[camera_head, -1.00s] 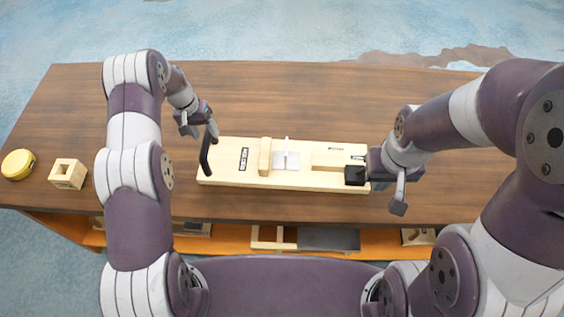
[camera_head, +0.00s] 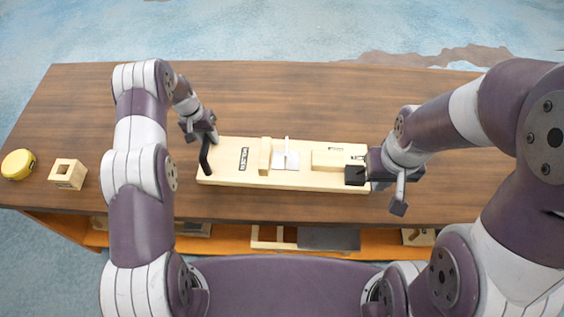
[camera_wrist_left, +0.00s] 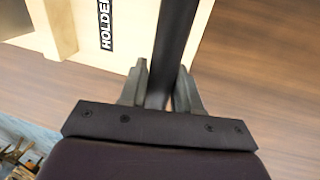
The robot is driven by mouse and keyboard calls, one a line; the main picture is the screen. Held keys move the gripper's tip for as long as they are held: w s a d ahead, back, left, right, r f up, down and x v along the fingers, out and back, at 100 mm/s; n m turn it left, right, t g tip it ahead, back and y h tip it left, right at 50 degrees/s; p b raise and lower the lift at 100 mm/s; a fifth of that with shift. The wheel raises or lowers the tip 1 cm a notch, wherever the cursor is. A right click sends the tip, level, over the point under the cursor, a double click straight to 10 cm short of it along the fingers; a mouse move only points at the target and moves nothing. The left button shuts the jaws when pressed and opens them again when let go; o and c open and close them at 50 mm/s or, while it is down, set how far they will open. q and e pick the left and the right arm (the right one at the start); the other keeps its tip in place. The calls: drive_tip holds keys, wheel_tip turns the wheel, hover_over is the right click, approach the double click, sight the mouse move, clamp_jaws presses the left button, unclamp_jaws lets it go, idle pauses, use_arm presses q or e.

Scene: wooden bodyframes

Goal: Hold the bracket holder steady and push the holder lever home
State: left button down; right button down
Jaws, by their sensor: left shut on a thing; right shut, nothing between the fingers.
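The bracket holder (camera_head: 230,177) is a long pale wooden board lying flat on the table, with a black label and a grey metal plate in its middle. A black upright bar handle (camera_head: 205,158) stands at its left end. My left gripper (camera_head: 207,137) is shut on this handle near its top. In the left wrist view the bar (camera_wrist_left: 172,50) runs between the two fingers (camera_wrist_left: 160,88). My right gripper (camera_head: 357,175) is shut and empty at the board's right end, its black tips at the near edge. I cannot tell which part is the lever.
A raised pale block (camera_head: 265,156) and a longer pale block (camera_head: 330,159) sit on the board. A yellow round tin (camera_head: 18,164) and a hollow wooden block (camera_head: 68,174) lie at the table's left. The table's back (camera_head: 300,95) is clear.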

use_arm(q)
drive_tip(key=shift+d, duration=0.65)
idle(0.8)
drive_tip(key=shift+s+f, duration=0.15)
idle(0.3)
idle(1.2)
